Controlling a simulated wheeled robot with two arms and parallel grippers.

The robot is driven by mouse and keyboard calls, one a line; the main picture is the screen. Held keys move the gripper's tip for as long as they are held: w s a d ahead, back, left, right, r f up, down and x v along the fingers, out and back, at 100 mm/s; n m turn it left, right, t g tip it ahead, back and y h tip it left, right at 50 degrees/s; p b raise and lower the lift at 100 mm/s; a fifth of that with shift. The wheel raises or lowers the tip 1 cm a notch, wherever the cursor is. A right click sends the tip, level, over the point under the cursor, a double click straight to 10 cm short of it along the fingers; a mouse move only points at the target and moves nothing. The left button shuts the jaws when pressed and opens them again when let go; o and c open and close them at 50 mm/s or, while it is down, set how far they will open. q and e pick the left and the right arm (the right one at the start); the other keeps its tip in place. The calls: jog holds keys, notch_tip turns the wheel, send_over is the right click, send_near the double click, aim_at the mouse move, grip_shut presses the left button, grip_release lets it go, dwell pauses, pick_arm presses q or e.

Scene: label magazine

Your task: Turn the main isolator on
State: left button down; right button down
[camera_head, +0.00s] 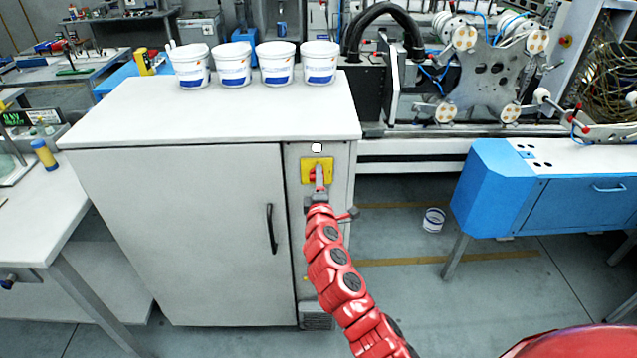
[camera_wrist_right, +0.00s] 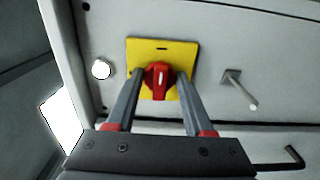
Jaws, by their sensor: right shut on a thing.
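The main isolator is a red rotary knob on a yellow plate (camera_head: 326,165), on the narrow panel at the right of the white cabinet's front. In the right wrist view, the red knob (camera_wrist_right: 157,80) sits in the middle of the yellow plate (camera_wrist_right: 144,48). My right gripper (camera_head: 318,176) is at the plate, its two fingers on either side of the knob. It is shut on the knob, and the fingers also show in the right wrist view (camera_wrist_right: 155,88). The arm hides part of the panel below. My left gripper is not in view.
The white cabinet (camera_head: 180,210) has a black door handle (camera_head: 271,229). A round white button (camera_wrist_right: 101,69) and a small lever (camera_wrist_right: 238,88) flank the plate. Several white buckets stand on the cabinet top.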

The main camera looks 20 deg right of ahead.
dwell(0.3)
jog(key=shift+c, duration=1.5)
grip_release()
jog(key=shift+s, duration=0.1)
jog(key=b+v, duration=0.3)
jog(key=v, duration=1.4)
jog(key=shift+s+a, duration=0.1)
